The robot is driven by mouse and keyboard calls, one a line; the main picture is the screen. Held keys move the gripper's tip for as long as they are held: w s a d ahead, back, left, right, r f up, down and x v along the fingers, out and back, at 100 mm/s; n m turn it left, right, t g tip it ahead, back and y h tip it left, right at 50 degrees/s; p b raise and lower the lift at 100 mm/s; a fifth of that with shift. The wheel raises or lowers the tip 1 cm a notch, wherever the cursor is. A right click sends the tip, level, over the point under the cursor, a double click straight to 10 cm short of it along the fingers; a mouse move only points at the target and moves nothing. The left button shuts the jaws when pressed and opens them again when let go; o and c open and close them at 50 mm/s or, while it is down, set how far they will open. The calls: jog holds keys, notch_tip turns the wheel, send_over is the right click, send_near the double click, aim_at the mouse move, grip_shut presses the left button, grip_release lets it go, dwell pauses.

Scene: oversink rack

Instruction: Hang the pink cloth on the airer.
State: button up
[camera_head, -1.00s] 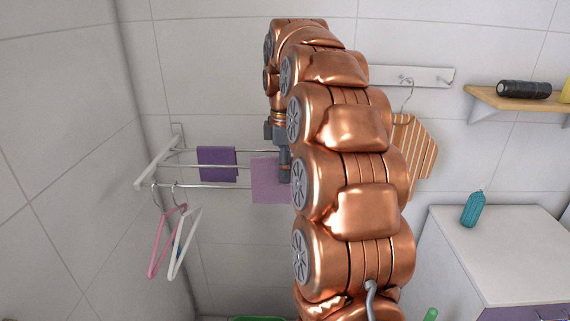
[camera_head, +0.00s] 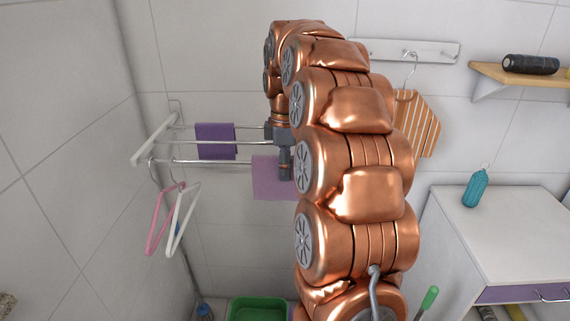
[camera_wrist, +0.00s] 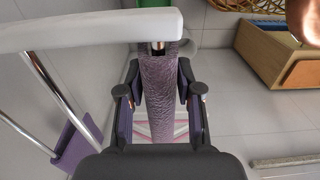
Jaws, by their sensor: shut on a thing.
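The pink cloth (camera_head: 268,178), a mauve-pink sheet, hangs at the airer's front bar, left of my arm in the head view. My gripper (camera_head: 285,166) is shut on it. In the wrist view the cloth (camera_wrist: 160,95) runs as a narrow strip between my fingers (camera_wrist: 160,100) and covers the line of a metal bar. Its top edge sits just above the front bar. I cannot tell how far it drapes behind. The airer (camera_head: 152,140) is wall-mounted, with white end arms and metal bars. Its right part is hidden behind my arm.
A purple cloth (camera_head: 215,142) hangs on the bars to the left. Pink (camera_head: 157,222) and white (camera_head: 183,220) hangers hang at the front left. A green basin (camera_head: 257,310) is below. The airer's white end arm (camera_wrist: 85,30) crosses close above my fingers.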

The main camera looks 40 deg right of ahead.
dwell(0.3)
jog(key=o, duration=1.2)
jog(key=shift+r, duration=3.7)
jog(key=s+a+f+m+g, duration=0.1)
jog(key=s+a+f+m, duration=0.3)
jog(key=s+a, duration=0.55)
jog(key=s+a+f+m, duration=0.2)
jog(key=s+a+f, duration=0.5)
jog(key=a, duration=0.4)
jog(key=s+a+f+m, duration=0.3)
jog(key=s+f, duration=0.3)
jog(key=s, duration=0.5)
jog(key=shift+s+a+m+g, duration=0.2)
jog(key=shift+m+g, duration=0.2)
